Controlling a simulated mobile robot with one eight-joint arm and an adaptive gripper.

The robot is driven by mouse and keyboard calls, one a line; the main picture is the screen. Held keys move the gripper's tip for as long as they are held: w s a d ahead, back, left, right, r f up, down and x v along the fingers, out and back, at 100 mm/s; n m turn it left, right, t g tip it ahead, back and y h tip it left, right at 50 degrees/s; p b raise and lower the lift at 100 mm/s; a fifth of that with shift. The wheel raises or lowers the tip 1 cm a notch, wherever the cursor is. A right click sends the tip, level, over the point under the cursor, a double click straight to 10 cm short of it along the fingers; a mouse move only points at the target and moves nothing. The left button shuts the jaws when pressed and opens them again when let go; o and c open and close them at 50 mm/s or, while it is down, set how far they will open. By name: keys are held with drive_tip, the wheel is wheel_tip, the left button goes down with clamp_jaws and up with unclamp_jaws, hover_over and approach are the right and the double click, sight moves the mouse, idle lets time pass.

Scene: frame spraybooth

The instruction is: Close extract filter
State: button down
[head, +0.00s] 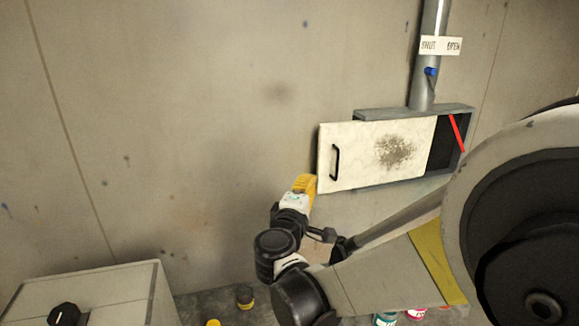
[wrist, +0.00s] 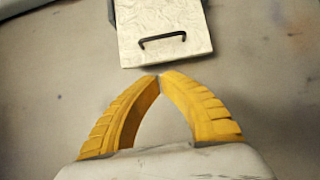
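The extract filter is a pale panel (head: 375,155) with a dark smudge and a black handle (head: 335,161) near its left edge. It juts out to the left of a grey wall housing (head: 465,109), leaving a dark gap with a red strip at the right. My gripper (head: 307,183) is just below and left of the panel's lower left corner. In the wrist view, the panel (wrist: 165,17) and its handle (wrist: 162,39) lie beyond the yellow fingertips (wrist: 159,77), which meet with nothing between them.
A grey duct (head: 431,60) with a SHUT/OPEN label (head: 440,45) and a blue knob (head: 431,71) rises from the housing. A pale cabinet (head: 110,290) stands at lower left. Small cans (head: 245,297) sit low down. The wall left of the panel is clear.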

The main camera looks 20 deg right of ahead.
drive_tip(key=x, duration=0.3)
drive_tip(key=d+x, duration=0.1)
drive_tip(key=x, duration=0.3)
drive_tip(key=s+x, duration=0.1)
drive_tip(key=x, duration=0.2)
drive_tip(key=shift+w+d+f, duration=0.1)
drive_tip(key=shift+w+d, duration=0.15)
drive_tip(key=shift+d, duration=0.4)
drive_tip(key=shift+w+d, duration=0.1)
drive_tip(key=shift+d, duration=0.4)
drive_tip(key=b, duration=0.2)
approach(376, 152)
drive_tip(key=x, duration=0.4)
drive_tip(key=shift+w+d, duration=0.25)
drive_tip(key=shift+a, duration=0.1)
